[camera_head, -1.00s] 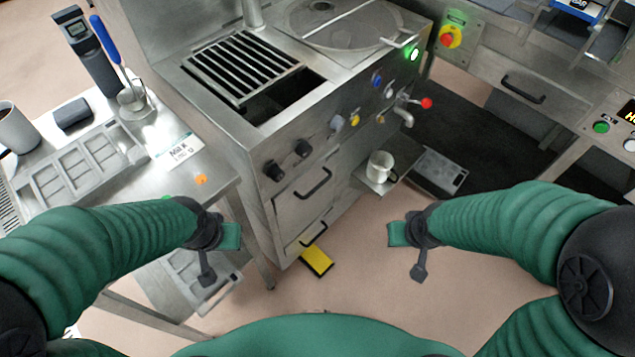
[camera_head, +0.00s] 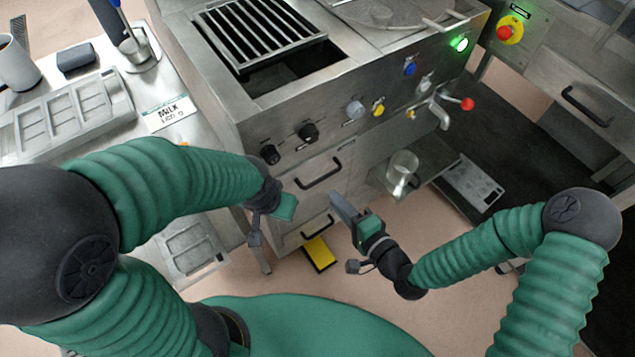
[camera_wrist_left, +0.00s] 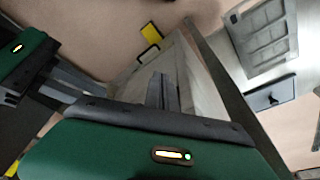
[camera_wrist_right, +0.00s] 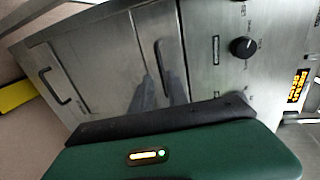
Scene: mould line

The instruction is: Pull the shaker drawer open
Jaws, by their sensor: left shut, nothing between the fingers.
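A steel cabinet front has an upper drawer with a dark bar handle (camera_head: 318,173) and a lower panel with its own handle (camera_head: 317,226). No label shows which is the shaker drawer. My right gripper (camera_head: 340,204) is just below and right of the upper handle, fingers pointing at the cabinet. In the right wrist view its fingers (camera_wrist_right: 158,95) are apart, and the upper handle (camera_wrist_right: 160,68) lies beyond their gap; contact is not visible. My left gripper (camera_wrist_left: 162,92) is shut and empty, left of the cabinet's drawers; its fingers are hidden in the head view.
Another drawer with a handle (camera_head: 587,105) is at the right. A clear cup (camera_head: 402,168) stands on a shelf under the red-knobbed tap (camera_head: 466,103). A yellow block (camera_head: 319,252) is on the floor. A side table (camera_head: 205,130) with a mould tray is at left.

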